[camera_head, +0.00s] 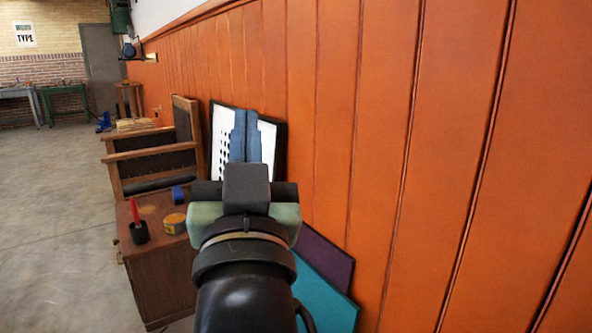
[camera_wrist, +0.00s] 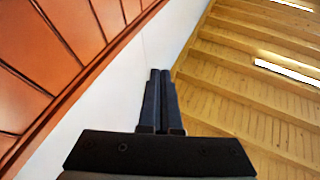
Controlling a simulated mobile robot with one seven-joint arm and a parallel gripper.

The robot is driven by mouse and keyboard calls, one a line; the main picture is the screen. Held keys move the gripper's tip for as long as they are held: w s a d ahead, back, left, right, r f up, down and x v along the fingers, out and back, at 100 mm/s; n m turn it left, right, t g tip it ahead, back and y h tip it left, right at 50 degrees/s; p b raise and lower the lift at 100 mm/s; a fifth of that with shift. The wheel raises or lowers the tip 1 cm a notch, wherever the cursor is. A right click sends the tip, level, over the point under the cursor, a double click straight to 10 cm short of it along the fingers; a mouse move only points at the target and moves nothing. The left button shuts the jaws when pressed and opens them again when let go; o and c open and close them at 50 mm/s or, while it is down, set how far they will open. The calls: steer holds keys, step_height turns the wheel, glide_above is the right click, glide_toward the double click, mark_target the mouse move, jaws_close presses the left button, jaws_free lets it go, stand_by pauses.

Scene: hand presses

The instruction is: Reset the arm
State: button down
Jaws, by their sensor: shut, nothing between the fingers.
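My gripper (camera_head: 245,135) is in the middle of the head view, at the end of my black arm, with its blue-grey fingers together. In the wrist view my gripper (camera_wrist: 160,75) also shows its two dark fingers side by side, closed and empty. The fingers point up toward a white wall strip and a wooden plank ceiling (camera_wrist: 250,75). My gripper overlaps a white board with black dots (camera_head: 222,145) in the head view; I cannot tell the distance between them.
An orange panelled wall (camera_head: 400,130) runs along the right. A wooden cabinet (camera_head: 160,275) bears a black cup (camera_head: 139,232), a yellow tin (camera_head: 174,223) and a blue block (camera_head: 178,194). The concrete floor (camera_head: 60,220) at left is clear.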

steer(key=s+d+r+t+h+p, duration=0.3)
steer(key=s+d+r+t+p, duration=0.15)
steer(key=s+r, duration=0.8)
step_height(320, 180, up, 32)
steer(key=w+p, duration=0.1)
steer(key=p, duration=2.9)
steer(key=shift+w+d+f, duration=0.15)
steer(key=shift+w+d, duration=0.1)
